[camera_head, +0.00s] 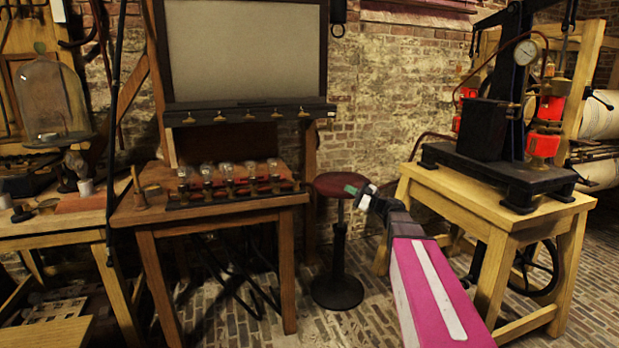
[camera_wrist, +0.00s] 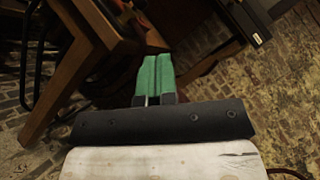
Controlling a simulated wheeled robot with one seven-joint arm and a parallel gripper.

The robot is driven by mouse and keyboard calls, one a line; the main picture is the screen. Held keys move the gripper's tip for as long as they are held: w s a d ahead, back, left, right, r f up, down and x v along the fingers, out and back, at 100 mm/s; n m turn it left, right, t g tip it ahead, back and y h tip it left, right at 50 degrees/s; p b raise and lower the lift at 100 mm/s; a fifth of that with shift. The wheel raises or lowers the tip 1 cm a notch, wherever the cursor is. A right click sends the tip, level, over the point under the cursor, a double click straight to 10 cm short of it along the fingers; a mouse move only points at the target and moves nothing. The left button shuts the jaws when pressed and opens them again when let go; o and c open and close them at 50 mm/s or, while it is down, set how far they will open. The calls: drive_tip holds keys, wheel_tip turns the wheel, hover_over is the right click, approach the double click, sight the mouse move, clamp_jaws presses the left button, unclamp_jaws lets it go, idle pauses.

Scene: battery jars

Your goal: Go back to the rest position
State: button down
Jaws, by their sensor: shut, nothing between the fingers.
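My gripper (camera_head: 352,189) shows in the head view at the end of my pink and white arm, in front of the red stool and right of the wooden table. Its green fingers also show in the wrist view (camera_wrist: 155,72), side by side and shut with nothing between them. The battery jars (camera_head: 228,170) stand in a row in a dark rack on the wooden table (camera_head: 212,213) in the head view. My gripper is apart from them, to their right.
A round red stool (camera_head: 335,184) stands behind my gripper. A yellow wooden stand (camera_head: 492,212) with a black machine is at the right. A workbench (camera_head: 56,228) with a glass dome (camera_head: 52,98) is at the left. Brick floor (camera_head: 375,316) is open beside the stool.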

drive_tip(key=s+a+f+n+g+h, duration=0.2)
drive_tip(key=s+f+n+g+h, duration=0.15)
drive_tip(key=s+f, duration=0.45)
drive_tip(key=s+a+f+n+g+h, duration=0.3)
drive_tip(key=s+f+g+h, duration=0.1)
drive_tip(key=f, duration=0.7)
drive_tip(key=s+d+f+n+g+h, duration=0.2)
drive_tip(key=s+d+f+n+h, duration=0.1)
drive_tip(key=s+d+f+h, duration=0.1)
drive_tip(key=s+d+f+n+g+h, duration=0.1)
drive_tip(key=s+d+f+n+h, duration=0.2)
drive_tip(key=s+d+f+h, duration=0.2)
drive_tip(key=shift+s+f+g+h, duration=0.35)
drive_tip(key=shift+s+f, duration=0.9)
drive_tip(key=shift+s, duration=0.9)
